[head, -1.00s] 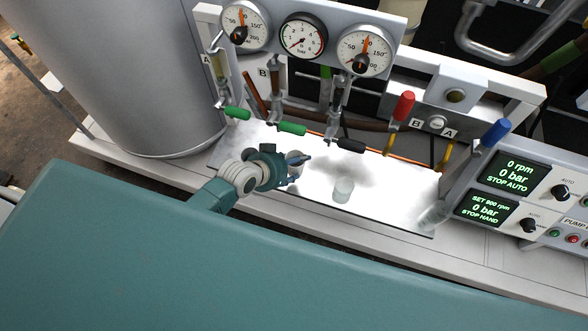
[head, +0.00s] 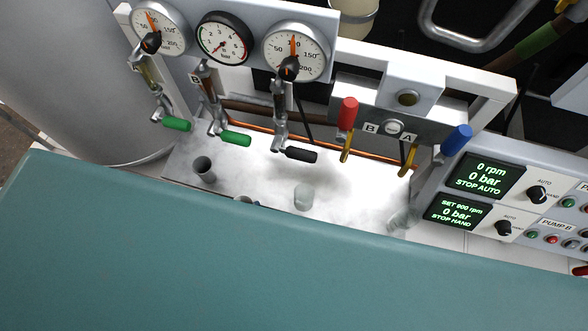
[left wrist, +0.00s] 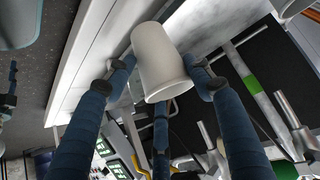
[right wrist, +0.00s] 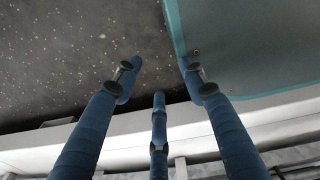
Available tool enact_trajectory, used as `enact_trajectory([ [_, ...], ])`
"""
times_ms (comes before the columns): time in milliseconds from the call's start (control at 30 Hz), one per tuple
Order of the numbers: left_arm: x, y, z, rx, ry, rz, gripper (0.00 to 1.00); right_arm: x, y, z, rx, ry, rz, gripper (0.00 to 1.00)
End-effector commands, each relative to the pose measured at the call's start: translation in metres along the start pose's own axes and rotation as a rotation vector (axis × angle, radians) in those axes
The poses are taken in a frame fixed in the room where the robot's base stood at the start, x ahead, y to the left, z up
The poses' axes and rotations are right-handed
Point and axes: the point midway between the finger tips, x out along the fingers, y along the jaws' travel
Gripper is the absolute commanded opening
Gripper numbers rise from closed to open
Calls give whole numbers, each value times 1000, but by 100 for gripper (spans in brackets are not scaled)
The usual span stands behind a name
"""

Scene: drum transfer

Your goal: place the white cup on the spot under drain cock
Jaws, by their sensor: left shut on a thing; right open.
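The white cup (left wrist: 164,58) is between the fingers of my left gripper (left wrist: 158,72) in the left wrist view. It looks tilted there, and the fingers are shut on it. The cocks have two green handles (head: 176,123) (head: 235,139) and a black handle (head: 301,155), above a bright white tray (head: 262,172). I cannot tell which is the drain cock, and no marked spot is clear. My right gripper (right wrist: 160,76) is open and empty.
A teal surface (head: 200,250) fills the foreground. Gauges (head: 223,38) and a pump panel (head: 480,190) border the tray.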

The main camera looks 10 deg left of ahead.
Motion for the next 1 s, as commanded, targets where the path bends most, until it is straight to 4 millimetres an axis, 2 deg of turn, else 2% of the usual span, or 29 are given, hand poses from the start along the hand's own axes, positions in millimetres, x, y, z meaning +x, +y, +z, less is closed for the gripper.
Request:
enact_trajectory([
  [133, 6, 1, -9, 0, 5, -1, 38, -2, -6, 14, 1, -18, -6, 42],
  [300, 36, 2, -42, -2, 9, 0, 38, -8, -20, 27, 6, -38, -22, 42],
  [433, 62, 2, -67, -2, 7, 0, 38, -11, -26, 27, 6, -39, -30, 42],
  [600, 92, 3, -96, -1, 4, 1, 38, -14, -23, 20, 5, -30, -26, 42],
  [733, 107, 4, -110, -1, 2, 2, 38, -14, -18, 14, 4, -20, -21, 42],
  [967, 122, 4, -124, 0, 2, 1, 38, -16, -13, 12, 2, -18, -15, 42],
  [1000, 128, 4, -121, 0, -3, 2, 37, -14, -12, 13, 2, -18, -14, 42],
])
